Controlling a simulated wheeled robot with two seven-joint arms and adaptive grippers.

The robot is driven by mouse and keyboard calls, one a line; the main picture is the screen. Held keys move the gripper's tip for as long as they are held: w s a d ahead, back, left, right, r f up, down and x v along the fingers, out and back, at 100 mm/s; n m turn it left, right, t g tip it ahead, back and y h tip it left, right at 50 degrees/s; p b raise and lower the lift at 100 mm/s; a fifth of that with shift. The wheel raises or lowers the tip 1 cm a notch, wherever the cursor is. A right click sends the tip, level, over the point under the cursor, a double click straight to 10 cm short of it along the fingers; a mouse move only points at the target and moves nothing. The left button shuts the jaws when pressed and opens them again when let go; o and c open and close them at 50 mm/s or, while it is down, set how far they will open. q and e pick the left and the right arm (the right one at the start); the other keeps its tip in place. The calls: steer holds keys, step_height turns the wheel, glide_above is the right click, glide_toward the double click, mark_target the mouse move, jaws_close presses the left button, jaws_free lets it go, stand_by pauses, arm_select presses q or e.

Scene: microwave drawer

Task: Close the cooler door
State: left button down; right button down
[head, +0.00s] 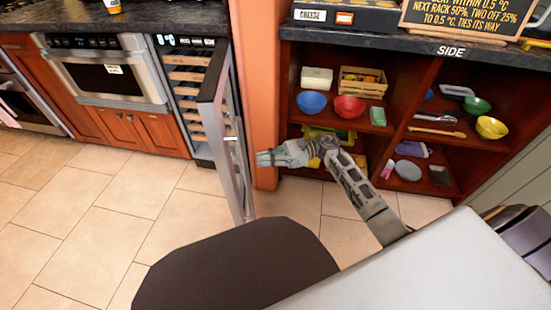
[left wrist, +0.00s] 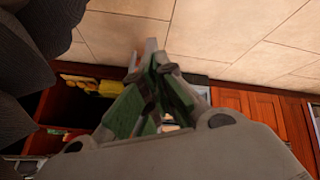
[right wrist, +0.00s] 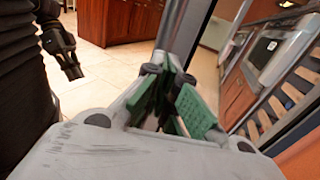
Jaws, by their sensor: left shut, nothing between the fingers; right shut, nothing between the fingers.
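The cooler door (head: 210,92) stands open in the head view, swung out from the cooler (head: 187,85) with its wooden racks. Its silver frame shows nearly edge-on, with a handle on the side toward my right gripper. My right gripper (head: 262,158) is shut and empty, just right of the door; I cannot tell whether it touches it. In the right wrist view the door frame (right wrist: 184,30) rises just beyond my right fingertips (right wrist: 168,68). My left gripper (left wrist: 153,62) is shut and empty in the left wrist view and does not show in the head view.
An orange wall post (head: 256,60) and an open shelf unit (head: 350,142) with bowls and boxes stand right of the door. A microwave drawer (head: 108,77) is left of the cooler. The tiled floor (head: 120,205) left of the door is clear.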

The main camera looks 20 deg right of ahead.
arm_select(q)
steer(key=shift+s+d+f, duration=0.1)
steer(key=shift+s+f, duration=0.3)
steer(key=shift+f, duration=0.45)
arm_select(e)
steer(key=a, duration=0.2)
steer(key=shift+w+a, duration=0.2)
steer(key=shift+a, duration=0.1)
arm_select(q)
steer(key=shift+w+r, duration=0.2)
